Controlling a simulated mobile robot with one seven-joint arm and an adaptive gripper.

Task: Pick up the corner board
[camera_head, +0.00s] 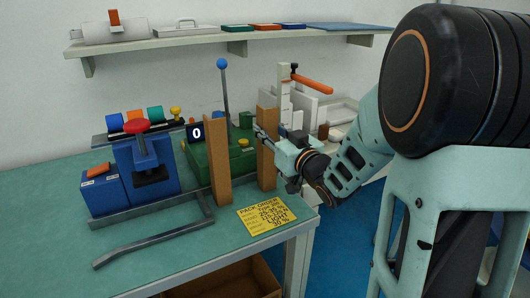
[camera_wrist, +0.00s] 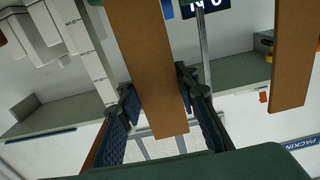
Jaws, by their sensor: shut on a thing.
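The corner board (camera_head: 267,172) is a long, narrow brown board. It stands upright near the right end of the green table in the head view. My gripper (camera_head: 264,140) reaches it from the right and is shut on it. In the wrist view the corner board (camera_wrist: 150,65) passes between the two fingers of my gripper (camera_wrist: 157,95), and one end of it shows past them. Whether its lower end touches the table I cannot tell. A second brown board (camera_head: 218,160) stands upright to the left, apart from my gripper; it also shows in the wrist view (camera_wrist: 296,55).
A green machine (camera_head: 239,160) with a blue-knobbed lever stands behind the boards. A blue press (camera_head: 145,165) with a red knob is at the left. A yellow pack order sheet (camera_head: 265,215) lies on the table (camera_head: 190,250) in front. A wall shelf (camera_head: 180,40) runs above.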

